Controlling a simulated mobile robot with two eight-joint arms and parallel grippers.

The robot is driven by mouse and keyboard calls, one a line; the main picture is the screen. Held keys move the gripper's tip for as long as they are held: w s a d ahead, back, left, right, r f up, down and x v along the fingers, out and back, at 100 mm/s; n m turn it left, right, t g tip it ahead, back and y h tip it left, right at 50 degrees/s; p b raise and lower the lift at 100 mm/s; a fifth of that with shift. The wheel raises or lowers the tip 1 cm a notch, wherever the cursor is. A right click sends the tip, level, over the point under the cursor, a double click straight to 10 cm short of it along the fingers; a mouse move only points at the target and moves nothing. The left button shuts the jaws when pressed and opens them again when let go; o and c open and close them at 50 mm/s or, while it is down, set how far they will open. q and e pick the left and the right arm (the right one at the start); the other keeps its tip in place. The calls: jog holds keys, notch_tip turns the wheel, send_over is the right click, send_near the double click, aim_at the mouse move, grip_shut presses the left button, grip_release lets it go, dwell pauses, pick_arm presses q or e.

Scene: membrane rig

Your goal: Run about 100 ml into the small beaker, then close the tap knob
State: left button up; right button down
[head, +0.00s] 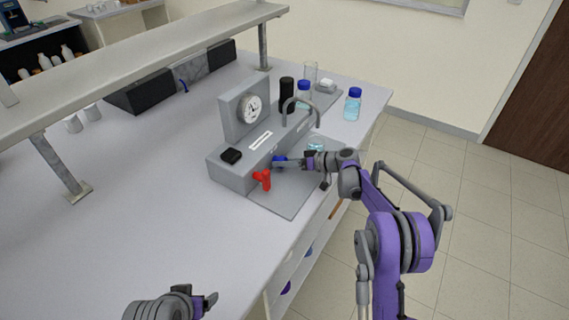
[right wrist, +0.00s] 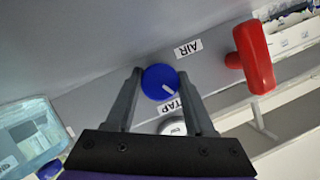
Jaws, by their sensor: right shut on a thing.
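The blue tap knob (head: 279,161) is on the front of the grey rig (head: 229,174). In the right wrist view the knob (right wrist: 160,82) has a white pointer line and sits beside the TAP label. My right gripper (head: 287,162) is shut on it, one finger on each side. The small clear beaker (head: 316,142) stands under the curved metal spout (head: 300,101), partly hidden behind my right wrist. It holds pale blue liquid and also shows in the right wrist view (right wrist: 30,140); I cannot read its level. My left gripper (head: 197,300) is low in the head view, away from the rig.
A red AIR handle (head: 262,179) is left of the knob. A round gauge (head: 251,109) is on the rig. A blue-capped bottle (head: 353,104), another blue-capped bottle (head: 304,92) and a black cylinder (head: 287,91) stand behind. The bench (head: 160,200) is clear at left.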

dwell(0.3)
jog(key=shift+c, duration=1.3)
grip_release()
jog(key=shift+d, duration=0.1)
pick_arm(q)
jog(key=shift+s+f+b, duration=0.35)
jog(key=shift+f+b, duration=0.15)
jog(key=shift+f, duration=0.25)
pick_arm(e)
jog(key=v, duration=0.9)
jog(key=shift+d, duration=0.25)
pick_arm(q)
jog(key=shift+f, duration=0.1)
pick_arm(e)
jog(key=shift+s+d+r, duration=0.25)
jog(key=shift+s+d, duration=0.05)
jog(key=shift+d, duration=0.25)
